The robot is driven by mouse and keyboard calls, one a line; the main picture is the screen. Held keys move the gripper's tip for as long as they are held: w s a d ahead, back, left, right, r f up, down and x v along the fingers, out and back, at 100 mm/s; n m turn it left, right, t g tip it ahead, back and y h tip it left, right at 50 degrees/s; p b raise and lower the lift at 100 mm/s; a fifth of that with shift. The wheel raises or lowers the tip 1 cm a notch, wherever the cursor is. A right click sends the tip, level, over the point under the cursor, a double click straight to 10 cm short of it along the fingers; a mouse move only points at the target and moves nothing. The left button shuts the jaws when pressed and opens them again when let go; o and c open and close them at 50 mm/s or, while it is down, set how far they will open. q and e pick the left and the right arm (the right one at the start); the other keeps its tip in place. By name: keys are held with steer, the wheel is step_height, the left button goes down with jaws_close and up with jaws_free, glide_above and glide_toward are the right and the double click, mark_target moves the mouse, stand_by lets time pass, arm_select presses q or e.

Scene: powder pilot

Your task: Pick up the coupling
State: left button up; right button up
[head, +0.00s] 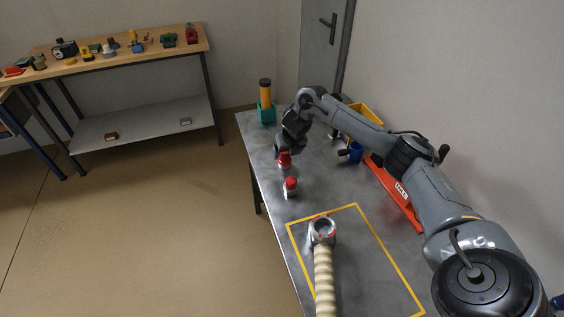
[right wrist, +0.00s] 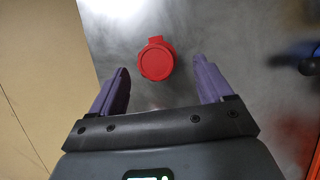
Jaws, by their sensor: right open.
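A ribbed cream hose lies on the metal table with a silver ring-shaped metal coupling (head: 322,229) with red marks at its far end, inside the yellow outline. Two small red-capped pieces stand farther back: one (head: 285,160) just below my right gripper (head: 284,149), and one with a pale body (head: 291,187) nearer. In the right wrist view a round red cap (right wrist: 156,60) with a small tab shows just beyond and between the open purple fingers of my right gripper (right wrist: 162,78). Nothing is between the jaws. My left gripper is not in view.
A teal holder with an orange black-topped cylinder (head: 265,100) stands at the table's far left corner. A blue cup (head: 355,152), yellow bin (head: 366,116) and long red tool (head: 397,193) lie along the right side. A wooden bench (head: 130,57) with small items stands far left.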

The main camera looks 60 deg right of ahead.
mark_target(285, 159)
steer(key=x, duration=0.1)
steer(key=b+x, duration=0.1)
steer(key=x, duration=0.3)
steer(key=shift+s+a+f+b, duration=0.1)
steer(key=shift+a+b, duration=0.2)
steer(key=shift+b, duration=0.1)
steer(key=shift+d+f, duration=0.2)
steer(key=shift+f, duration=0.25)
steer(key=c, duration=1.2)
steer(key=shift+r, duration=0.1)
